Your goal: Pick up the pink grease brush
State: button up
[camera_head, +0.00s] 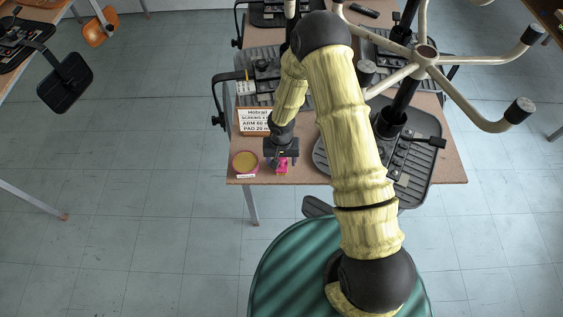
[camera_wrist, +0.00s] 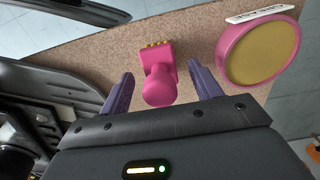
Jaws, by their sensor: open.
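The pink grease brush (camera_wrist: 159,76) lies on the brown table, with a rounded pink handle end toward my gripper and a yellow bristle row at its far end. It also shows in the head view (camera_head: 282,166), partly covered by my gripper. My gripper (camera_wrist: 159,92) is open, with one purple finger on each side of the brush handle and visible gaps between. In the head view my gripper (camera_head: 282,160) is over the brush near the table's front edge. I cannot tell the exact height between them.
A round pink tin with a yellow top (camera_head: 245,163) stands left of the brush; it also shows in the wrist view (camera_wrist: 258,48). A printed sign (camera_head: 256,121) stands behind it. Dark chair parts (camera_head: 415,165) and a chair base (camera_head: 425,55) crowd the table (camera_head: 455,165) to the right.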

jog(key=shift+f, duration=0.65)
jog(key=c, duration=1.2)
jog(key=shift+r, duration=0.1)
notch_tip(320, 180, up, 10)
jog(key=shift+f+b, duration=0.1)
jog(key=shift+b, duration=0.65)
